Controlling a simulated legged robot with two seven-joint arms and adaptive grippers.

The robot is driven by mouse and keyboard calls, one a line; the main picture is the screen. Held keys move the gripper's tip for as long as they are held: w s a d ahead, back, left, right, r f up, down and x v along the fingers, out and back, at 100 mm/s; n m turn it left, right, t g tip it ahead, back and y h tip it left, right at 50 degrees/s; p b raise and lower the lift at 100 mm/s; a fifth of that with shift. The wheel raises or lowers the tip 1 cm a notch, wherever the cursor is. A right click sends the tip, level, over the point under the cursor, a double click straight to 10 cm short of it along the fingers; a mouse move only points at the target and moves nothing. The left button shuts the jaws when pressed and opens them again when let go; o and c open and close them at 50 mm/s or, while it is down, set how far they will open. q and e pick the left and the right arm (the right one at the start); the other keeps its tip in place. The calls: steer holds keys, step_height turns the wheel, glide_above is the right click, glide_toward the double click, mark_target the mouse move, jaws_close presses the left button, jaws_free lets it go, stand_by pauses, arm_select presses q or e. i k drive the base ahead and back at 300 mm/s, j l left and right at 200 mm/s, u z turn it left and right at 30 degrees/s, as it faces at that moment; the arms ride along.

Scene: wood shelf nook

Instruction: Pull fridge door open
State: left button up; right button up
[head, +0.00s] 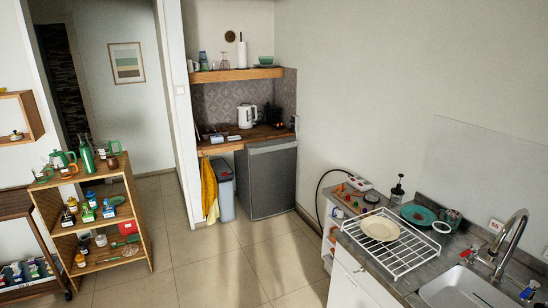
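The fridge (267,180) is a small dark grey unit standing under the wooden counter in the nook at the back. Its front door faces the room and looks shut. A lighter strip runs along its top edge. I cannot make out a handle at this size. Neither of my grippers shows in the head view, and the fridge is some distance away across the floor.
A grey bin (222,188) with a yellow cloth (208,188) stands left of the fridge. A wooden shelf unit (142,225) is at the left. A sink counter (420,265) with a dish rack (392,250) is at the right. The tiled floor (225,262) between them is clear.

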mark_target(272, 167)
steer(key=i+u, duration=0.15)
steer(key=i, duration=0.35)
steer(key=i+u, duration=0.2)
steer(key=i, duration=0.35)
steer(key=i+u, duration=0.15)
steer(key=i, duration=0.35)
steer(key=i+l+u, duration=0.2)
steer(key=i, duration=0.3)
steer(key=i+z, duration=0.25)
steer(key=i, duration=0.3)
steer(key=i+z, duration=0.3)
steer(key=i, duration=0.25)
steer(key=i+j+z, duration=0.25)
steer(key=i, duration=0.3)
steer(key=i+j+z, duration=0.25)
steer(key=i, duration=0.3)
